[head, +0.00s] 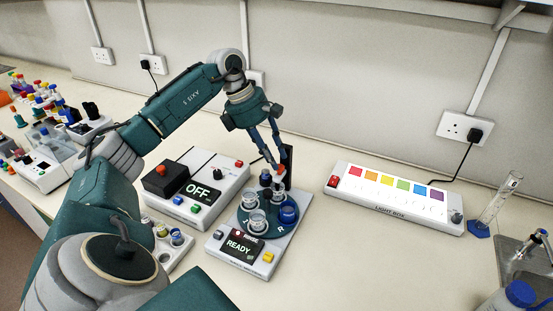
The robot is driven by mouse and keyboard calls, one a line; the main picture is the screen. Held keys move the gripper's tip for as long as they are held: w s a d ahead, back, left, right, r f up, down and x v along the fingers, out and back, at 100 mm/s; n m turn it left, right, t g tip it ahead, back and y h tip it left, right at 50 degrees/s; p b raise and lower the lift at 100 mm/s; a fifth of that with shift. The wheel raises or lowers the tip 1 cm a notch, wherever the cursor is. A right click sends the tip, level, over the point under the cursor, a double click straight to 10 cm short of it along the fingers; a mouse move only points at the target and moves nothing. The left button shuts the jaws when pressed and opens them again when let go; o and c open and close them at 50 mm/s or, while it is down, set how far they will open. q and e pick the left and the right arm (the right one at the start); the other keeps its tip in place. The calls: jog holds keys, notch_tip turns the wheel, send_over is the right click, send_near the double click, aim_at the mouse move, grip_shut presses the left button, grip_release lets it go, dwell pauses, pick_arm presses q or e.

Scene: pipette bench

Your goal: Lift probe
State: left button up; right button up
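A white instrument with a READY display (240,245) stands on the bench in the middle. Its round dark-blue turntable (267,229) carries clear glass vessels (257,219) and a blue one (288,213). A black upright post (288,166) rises at its back, and a small dark-topped part (265,178) stands just left of it. I cannot tell which part is the probe. My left gripper (279,168) points down from above, its orange-red fingertips close to the post and dark part. Whether the fingers hold anything is too small to tell. My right gripper is not in view.
A white box with an OFF display (198,190) stands left of the instrument. A vial rack (170,247) is in front of it. A light box (392,200) and a glass cylinder (497,205) stand to the right, near a sink. Bench between instrument and light box is clear.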

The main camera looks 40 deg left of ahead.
pick_arm(q)
jog(key=shift+x, duration=1.2)
grip_shut()
jog(key=shift+r, duration=0.1)
notch_tip(320, 180, up, 6)
jog(key=p, duration=0.3)
jog(key=shift+p, duration=0.4)
jog(key=shift+w, duration=0.15)
grip_release()
jog(key=shift+d, duration=0.1)
